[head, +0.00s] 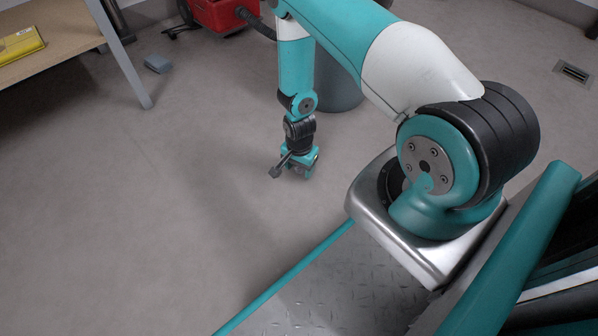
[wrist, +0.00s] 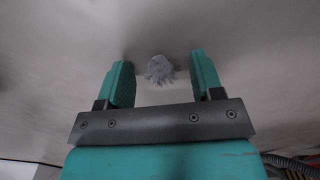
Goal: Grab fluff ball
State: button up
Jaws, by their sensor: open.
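The fluff ball (wrist: 160,69) is a small grey, fuzzy clump on the pale floor. In the wrist view it shows at and just beyond the gap between my fingertips, touching neither finger. My gripper (wrist: 160,72) is open, with one teal finger on each side. In the head view my gripper (head: 299,172) points down close to the floor, and the fluff ball cannot be made out there; the gripper probably hides it.
A grey bin (head: 340,88) stands behind my arm. A red machine (head: 220,14) with a hose is at the back. A wooden table (head: 70,35) holding a yellow item (head: 20,43) is at upper left. A blue-grey block (head: 158,64) lies on the floor. The floor at left is clear.

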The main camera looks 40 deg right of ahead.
jog(key=c, duration=1.1)
